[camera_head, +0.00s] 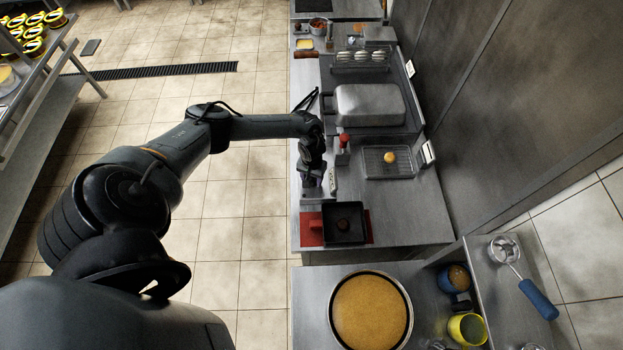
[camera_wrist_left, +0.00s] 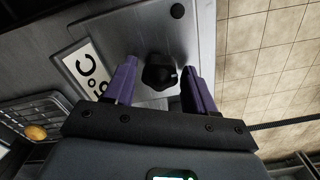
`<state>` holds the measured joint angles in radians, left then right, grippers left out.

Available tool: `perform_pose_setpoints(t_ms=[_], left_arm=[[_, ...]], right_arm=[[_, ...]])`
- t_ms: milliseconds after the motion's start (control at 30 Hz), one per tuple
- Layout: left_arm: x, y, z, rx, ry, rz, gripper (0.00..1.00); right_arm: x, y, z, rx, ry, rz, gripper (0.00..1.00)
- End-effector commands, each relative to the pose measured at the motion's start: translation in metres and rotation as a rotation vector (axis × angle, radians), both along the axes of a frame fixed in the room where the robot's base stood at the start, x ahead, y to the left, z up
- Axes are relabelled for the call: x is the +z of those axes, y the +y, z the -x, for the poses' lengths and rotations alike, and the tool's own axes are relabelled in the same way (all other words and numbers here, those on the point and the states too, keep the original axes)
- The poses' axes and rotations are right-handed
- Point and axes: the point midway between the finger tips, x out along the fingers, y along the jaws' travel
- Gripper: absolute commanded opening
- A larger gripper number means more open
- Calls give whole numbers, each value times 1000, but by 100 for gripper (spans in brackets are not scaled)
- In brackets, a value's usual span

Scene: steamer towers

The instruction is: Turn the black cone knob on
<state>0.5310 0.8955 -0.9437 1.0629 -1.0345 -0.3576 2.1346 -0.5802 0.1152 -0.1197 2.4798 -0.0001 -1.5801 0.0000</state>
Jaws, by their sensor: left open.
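The black cone knob (camera_wrist_left: 157,73) stands on a grey metal panel (camera_wrist_left: 205,15) in the left wrist view. My left gripper (camera_wrist_left: 160,78) is open, with one purple finger on each side of the knob. A gap shows on both sides, so the fingers look apart from it. In the head view my left gripper (camera_head: 315,178) is at the front edge of the counter, and I cannot make out the knob there. My right gripper is not in view.
A red-capped bottle (camera_head: 343,141), a wire rack (camera_head: 375,168) and a black square pan (camera_head: 344,232) stand close to my left gripper.

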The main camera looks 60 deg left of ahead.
Motion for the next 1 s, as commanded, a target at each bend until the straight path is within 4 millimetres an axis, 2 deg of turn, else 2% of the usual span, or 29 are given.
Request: perform_pose_setpoints(t_ms=[67,433,567,667,1000], left_arm=[[0,0,0,0,0,0,55],[0,0,0,1,0,0,0],[0,0,0,-18,0,0,0],[0,0,0,-94,0,0,0],[-1,1,0,-525,0,-1,0]], right_arm=[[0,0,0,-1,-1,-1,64],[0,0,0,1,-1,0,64],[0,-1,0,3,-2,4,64],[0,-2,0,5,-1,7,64],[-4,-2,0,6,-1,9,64]])
